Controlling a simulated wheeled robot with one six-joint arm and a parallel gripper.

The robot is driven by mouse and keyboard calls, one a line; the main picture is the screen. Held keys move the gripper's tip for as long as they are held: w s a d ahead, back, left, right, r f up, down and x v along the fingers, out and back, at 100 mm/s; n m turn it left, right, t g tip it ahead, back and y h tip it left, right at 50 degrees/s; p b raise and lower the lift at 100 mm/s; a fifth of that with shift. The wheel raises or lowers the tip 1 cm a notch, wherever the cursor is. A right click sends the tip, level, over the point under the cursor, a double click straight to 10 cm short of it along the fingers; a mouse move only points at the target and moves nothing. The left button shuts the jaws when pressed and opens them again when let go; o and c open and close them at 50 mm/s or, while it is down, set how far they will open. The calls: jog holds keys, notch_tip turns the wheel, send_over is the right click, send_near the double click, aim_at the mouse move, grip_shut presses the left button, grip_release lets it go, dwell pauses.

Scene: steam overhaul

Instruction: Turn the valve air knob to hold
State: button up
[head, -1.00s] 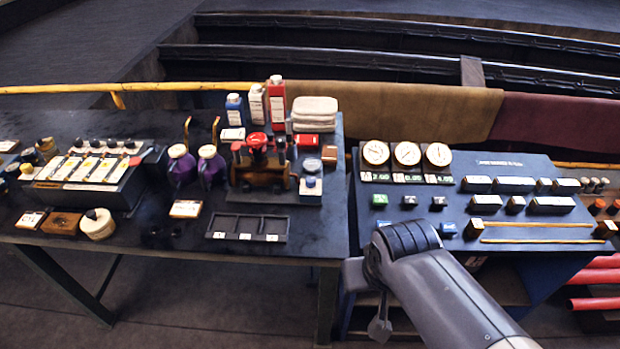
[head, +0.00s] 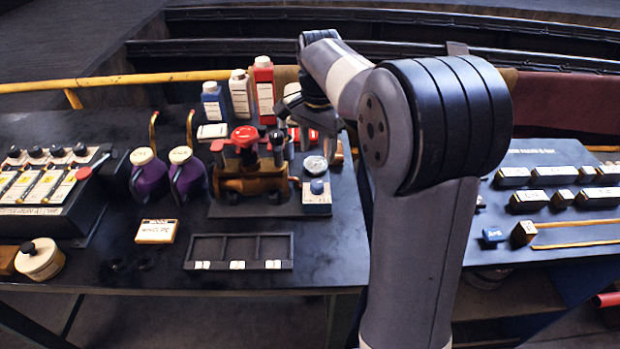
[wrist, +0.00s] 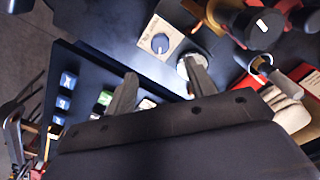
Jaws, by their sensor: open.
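A small blue-grey knob (head: 317,187) stands on a light plate at the right of the valve stand; I take it to be the valve air knob. The knob also shows in the wrist view (wrist: 160,43), upper centre, on a beige plate whose lettering is too small to read. A round gauge (head: 315,165) sits just behind it. My gripper (wrist: 162,68) is open and empty, its fingers apart below the knob in the picture and not on it. In the head view my wrist hangs behind the gauge, and the fingers cannot be made out clearly.
The brass valve (head: 250,184) with its red handwheel (head: 244,136) stands left of the knob. A three-slot tray (head: 238,250) lies in front. Bottles (head: 239,93) stand behind. My arm hides the dial gauges of the right console (head: 560,240).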

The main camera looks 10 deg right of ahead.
aim_at(317, 183)
notch_tip(317, 183, down, 11)
jog(key=shift+r, duration=0.15)
dwell(0.4)
jog(key=c, duration=1)
jog(key=shift+o, duration=0.2)
jog(key=n+p, duration=0.1)
jog(key=n, duration=0.5)
jog(key=shift+r, duration=0.1)
jog(key=n+p, duration=0.1)
jog(key=n, duration=0.4)
jog(key=shift+n, duration=0.3)
